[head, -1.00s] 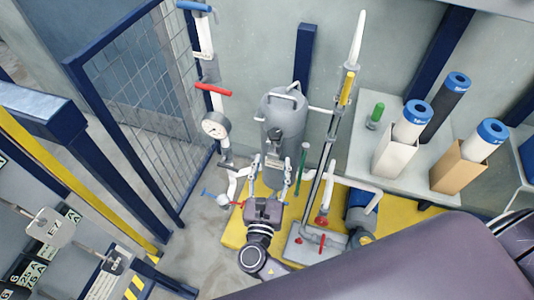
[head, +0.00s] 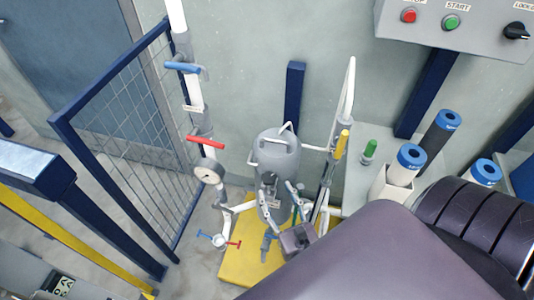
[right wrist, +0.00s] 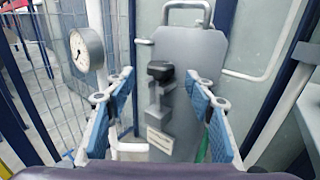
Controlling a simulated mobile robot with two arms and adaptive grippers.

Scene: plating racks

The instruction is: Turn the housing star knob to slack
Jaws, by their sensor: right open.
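The grey housing (head: 278,152) is an upright canister with a handle on its lid. It also fills the middle of the right wrist view (right wrist: 190,55). A small black knob (right wrist: 160,70), which looks like the star knob, sits on a grey fitting on its front, above a pale label. My right gripper (head: 280,190) is in front of the housing. In the right wrist view its blue-padded fingers (right wrist: 165,105) are open, spread to either side of the fitting, with nothing between them. My left gripper is not in view.
A pipe with a gauge (head: 208,170), a red lever (head: 206,142) and a blue lever (head: 183,68) stands left of the housing. A mesh fence (head: 130,120) is further left. A yellow-handled pipe (head: 341,143) and blue-capped cylinders (head: 411,156) stand right.

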